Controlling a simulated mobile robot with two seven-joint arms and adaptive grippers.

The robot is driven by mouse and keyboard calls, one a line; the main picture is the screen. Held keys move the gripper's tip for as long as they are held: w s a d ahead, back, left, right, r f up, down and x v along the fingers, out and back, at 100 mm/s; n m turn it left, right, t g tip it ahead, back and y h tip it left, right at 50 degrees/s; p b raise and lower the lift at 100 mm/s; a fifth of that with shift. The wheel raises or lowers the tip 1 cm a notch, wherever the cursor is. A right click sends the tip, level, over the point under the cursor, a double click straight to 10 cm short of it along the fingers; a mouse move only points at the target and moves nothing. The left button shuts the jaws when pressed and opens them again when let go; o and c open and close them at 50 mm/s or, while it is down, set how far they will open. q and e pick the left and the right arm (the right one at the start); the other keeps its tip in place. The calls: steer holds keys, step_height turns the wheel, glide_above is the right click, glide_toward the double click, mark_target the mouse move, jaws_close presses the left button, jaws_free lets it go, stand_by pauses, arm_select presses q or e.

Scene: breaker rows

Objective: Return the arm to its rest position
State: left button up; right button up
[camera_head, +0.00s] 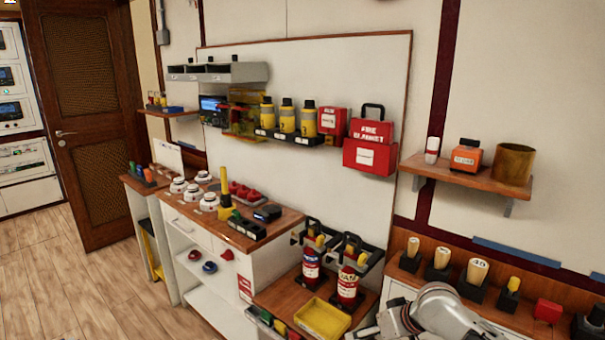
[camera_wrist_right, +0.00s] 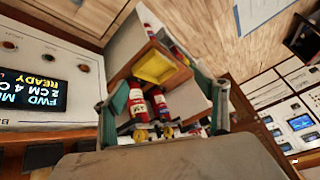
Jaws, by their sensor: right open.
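My right arm (camera_head: 440,310) shows as a pale grey rounded link at the bottom of the head view, in front of the right-hand counter. In the right wrist view my right gripper (camera_wrist_right: 162,98) has its two greenish fingers spread wide apart, with nothing held between them. Beyond the fingers, at a distance, stand two red fire extinguishers (camera_wrist_right: 138,104) and a yellow tray (camera_wrist_right: 154,68). My left gripper is in neither view.
In the head view the fire extinguishers (camera_head: 311,264) and yellow tray (camera_head: 322,319) sit on a low wooden-topped cabinet left of my arm. Several wooden-handled tools (camera_head: 476,270) stand along the right counter. A shelf (camera_head: 465,176) juts out above it. Open floor (camera_head: 60,270) lies at left.

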steer(key=s+a+f+t, duration=0.3)
steer(key=s+f, duration=1)
steer(key=s+d+f+h, duration=0.1)
steer(key=s+d, duration=0.3)
steer(key=s, duration=0.4)
steer(key=s+d+f+t+h, duration=0.1)
steer(key=s+d+f, duration=0.2)
steer(key=s, duration=0.6)
steer(key=shift+d+f+n+t, duration=0.2)
steer(key=shift+d+n+t, duration=0.1)
steer(key=shift+d, duration=0.15)
